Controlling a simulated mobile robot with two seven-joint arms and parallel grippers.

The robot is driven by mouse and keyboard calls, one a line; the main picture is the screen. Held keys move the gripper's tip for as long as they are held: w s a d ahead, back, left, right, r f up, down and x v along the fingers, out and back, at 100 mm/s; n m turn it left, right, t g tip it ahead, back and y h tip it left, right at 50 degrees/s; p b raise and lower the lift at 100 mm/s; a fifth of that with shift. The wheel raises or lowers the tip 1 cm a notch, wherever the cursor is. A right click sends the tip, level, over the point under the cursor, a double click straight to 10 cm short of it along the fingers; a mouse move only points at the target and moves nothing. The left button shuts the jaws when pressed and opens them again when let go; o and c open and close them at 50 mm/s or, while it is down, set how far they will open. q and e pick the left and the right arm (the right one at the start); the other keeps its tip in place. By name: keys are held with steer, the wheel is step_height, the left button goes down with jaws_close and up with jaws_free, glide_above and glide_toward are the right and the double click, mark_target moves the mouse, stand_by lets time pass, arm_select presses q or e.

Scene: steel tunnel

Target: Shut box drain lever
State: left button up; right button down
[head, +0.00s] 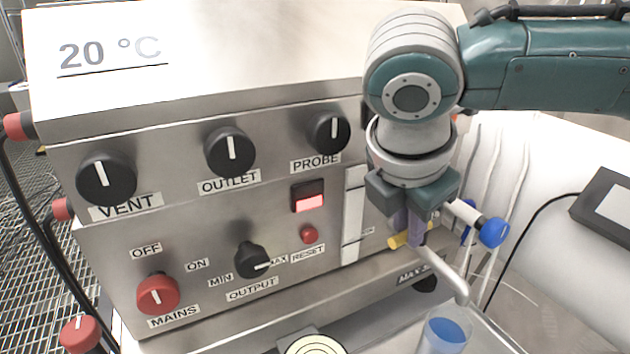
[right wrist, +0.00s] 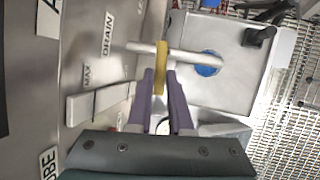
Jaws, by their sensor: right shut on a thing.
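The yellow drain lever (head: 398,241) is low on the right of the steel box's front, on the metal drain spout (head: 456,272). In the right wrist view the lever (right wrist: 161,60) stands across the spout pipe (right wrist: 190,54), near the DRAIN label (right wrist: 108,34). My right gripper (head: 410,236) is at the lever, its purple fingers shut on it; in the right wrist view the fingertips (right wrist: 161,82) meet the lever's near end. The gripper partly hides the lever in the head view. My left gripper is not in view.
A clear beaker with blue liquid (head: 445,333) stands under the spout. The steel box (head: 250,190) carries black knobs, a red MAINS knob (head: 158,294) and a lit red switch (head: 308,198). A blue-ended fitting (head: 494,232) sticks out right of my gripper. A dark device (head: 606,205) is at far right.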

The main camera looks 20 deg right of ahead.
steer(key=shift+w+r+m+p, duration=0.2)
steer(key=shift+m+p, duration=0.1)
steer(key=shift+p, duration=0.25)
steer(key=shift+a+f+m, duration=0.1)
steer(key=shift+m, duration=0.2)
steer(key=shift+w, duration=0.1)
steer(key=shift+f, duration=0.1)
steer(key=c, duration=0.8)
jaws_free()
steer(key=shift+c, duration=0.2)
